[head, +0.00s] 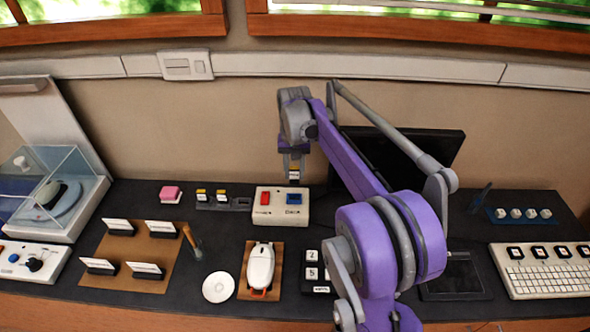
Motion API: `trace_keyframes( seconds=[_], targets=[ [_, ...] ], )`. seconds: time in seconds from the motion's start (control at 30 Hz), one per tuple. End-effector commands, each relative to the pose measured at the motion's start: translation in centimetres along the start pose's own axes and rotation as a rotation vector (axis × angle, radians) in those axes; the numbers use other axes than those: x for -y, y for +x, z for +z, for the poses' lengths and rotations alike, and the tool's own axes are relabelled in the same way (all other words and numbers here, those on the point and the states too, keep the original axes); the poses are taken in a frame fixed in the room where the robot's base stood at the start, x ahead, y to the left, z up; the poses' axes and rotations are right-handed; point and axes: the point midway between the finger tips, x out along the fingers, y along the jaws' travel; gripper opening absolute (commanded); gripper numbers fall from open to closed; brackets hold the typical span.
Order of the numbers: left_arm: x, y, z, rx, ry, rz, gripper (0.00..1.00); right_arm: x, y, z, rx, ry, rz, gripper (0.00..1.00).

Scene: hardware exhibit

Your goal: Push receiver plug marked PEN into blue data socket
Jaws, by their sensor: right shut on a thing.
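A white socket box (281,219) stands at the back middle of the dark bench, with a red socket on its left and the blue data socket (294,198) on its right. My right gripper (294,170) points down just above the blue socket. It is shut on a small plug (294,172) with a yellow band and a pale lower part. The plug looks upright; its marking is too small to read. I cannot tell whether its lower end touches the socket. My left gripper is not in view.
A grey rack (225,206) left of the box holds two yellow-topped plugs. A pink block (171,193) lies further left. A dark monitor (420,146) stands behind my right arm. A white mouse (261,266) on a wooden pad and a white disc (219,287) lie in front.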

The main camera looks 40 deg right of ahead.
Motion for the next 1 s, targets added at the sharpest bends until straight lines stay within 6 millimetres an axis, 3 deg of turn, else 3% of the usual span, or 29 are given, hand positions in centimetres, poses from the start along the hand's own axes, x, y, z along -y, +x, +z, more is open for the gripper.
trace_keyframes(
  seconds=[0.6,1.0],
  targets=[
    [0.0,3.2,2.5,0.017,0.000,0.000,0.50,0.0,5.4,0.0,0.000,0.000,0.000,0.00],
    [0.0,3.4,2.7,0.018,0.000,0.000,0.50,0.0,6.0,0.0,0.000,0.000,-0.001,0.00]
  ],
)
